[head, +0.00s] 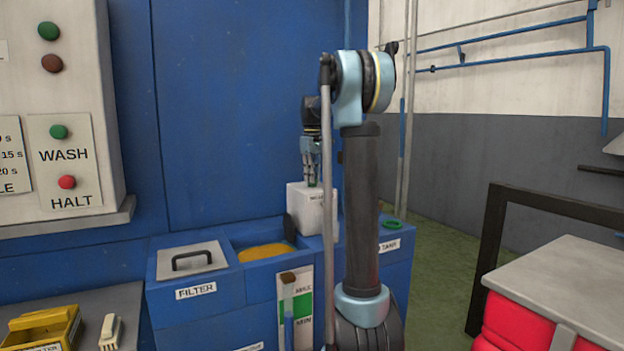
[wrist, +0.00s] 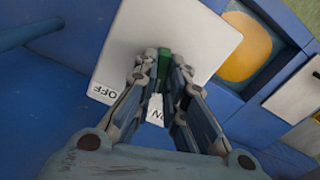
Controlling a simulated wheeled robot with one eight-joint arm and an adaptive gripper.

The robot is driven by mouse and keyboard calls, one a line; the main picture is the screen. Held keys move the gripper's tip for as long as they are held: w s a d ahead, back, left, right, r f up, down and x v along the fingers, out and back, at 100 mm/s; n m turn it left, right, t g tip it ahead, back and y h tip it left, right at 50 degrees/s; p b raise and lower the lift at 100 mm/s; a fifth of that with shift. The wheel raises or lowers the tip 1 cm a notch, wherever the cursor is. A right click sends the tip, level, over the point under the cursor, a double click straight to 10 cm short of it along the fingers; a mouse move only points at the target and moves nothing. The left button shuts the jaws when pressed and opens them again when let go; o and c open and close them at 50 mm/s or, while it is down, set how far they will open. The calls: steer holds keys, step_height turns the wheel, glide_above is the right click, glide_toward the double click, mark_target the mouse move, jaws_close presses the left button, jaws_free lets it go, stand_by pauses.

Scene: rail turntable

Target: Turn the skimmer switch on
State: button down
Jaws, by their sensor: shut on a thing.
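The white skimmer switch box (head: 306,211) stands on the blue tank, partly behind my arm in the head view. A green switch lever (wrist: 164,62) rises between my fingertips. My gripper (head: 312,180) is over the box, pointing down, and shut on the lever; it also shows in the wrist view (wrist: 160,72). I cannot tell which way the lever is set.
An open tank with yellow-orange liquid (head: 266,251) and a grey filter lid (head: 191,260) lie left of the box. A grey vertical pole (head: 327,240) stands close to my arm. A control panel (head: 70,120) is at far left, a red-and-grey cart (head: 560,290) at right.

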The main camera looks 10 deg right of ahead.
steer(key=shift+d+n, duration=0.1)
steer(key=shift+n, duration=1.1)
steer(key=shift+w, duration=0.1)
steer(key=c, duration=1.7)
jaws_free()
steer(key=shift+o, duration=0.2)
step_height(320, 180, up, 12)
